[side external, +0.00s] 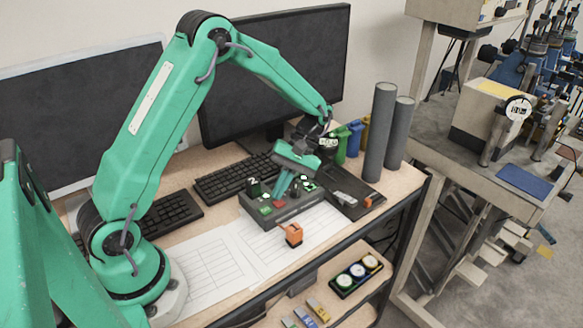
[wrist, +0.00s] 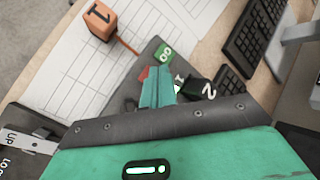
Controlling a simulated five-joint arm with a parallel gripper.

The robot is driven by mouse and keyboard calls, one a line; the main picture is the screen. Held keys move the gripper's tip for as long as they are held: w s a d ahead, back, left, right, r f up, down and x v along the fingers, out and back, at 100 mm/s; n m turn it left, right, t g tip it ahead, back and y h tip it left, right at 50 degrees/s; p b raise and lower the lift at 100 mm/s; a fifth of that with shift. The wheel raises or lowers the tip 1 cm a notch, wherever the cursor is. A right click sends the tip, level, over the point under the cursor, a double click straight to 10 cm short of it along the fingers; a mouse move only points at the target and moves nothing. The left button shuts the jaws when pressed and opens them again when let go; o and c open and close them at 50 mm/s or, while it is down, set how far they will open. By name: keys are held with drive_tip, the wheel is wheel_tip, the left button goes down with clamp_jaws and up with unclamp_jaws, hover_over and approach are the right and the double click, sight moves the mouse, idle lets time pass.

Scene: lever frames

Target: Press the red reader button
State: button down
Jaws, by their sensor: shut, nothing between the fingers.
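A grey control box (side external: 300,207) sits on the desk, with small green and black controls on top. A red button (side external: 279,204) is on it, just below my gripper (side external: 278,197). In the wrist view the red button (wrist: 146,73) shows as a small patch at the left of my fingertips (wrist: 157,69), partly hidden by them. My gripper is shut and empty, pointing down at the box. I cannot tell whether the fingertips touch the button.
A green control (wrist: 165,52) lies just beyond the fingertips, and a black control (side external: 253,186) numbered 2 stands nearby. An orange block (side external: 293,233) on a rod sticks out in front. Keyboards (side external: 235,178) lie behind; grey cylinders (side external: 378,135) stand at right. Paper sheets (side external: 205,267) lie at front left.

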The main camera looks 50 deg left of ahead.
sight(280, 202)
drive_tip(key=shift+f, duration=0.8)
idle(1.4)
drive_tip(key=shift+r, duration=0.8)
idle(0.4)
drive_tip(key=shift+r, duration=2.5)
drive_tip(key=s+d+r+m+t, duration=0.3)
drive_tip(key=s+r+m+t, duration=0.7)
drive_tip(key=s+r+t, duration=0.3)
drive_tip(key=shift+s+d+r+m+y, duration=0.2)
drive_tip(key=shift+s+r+m+y, duration=0.15)
drive_tip(key=shift+s, duration=0.3)
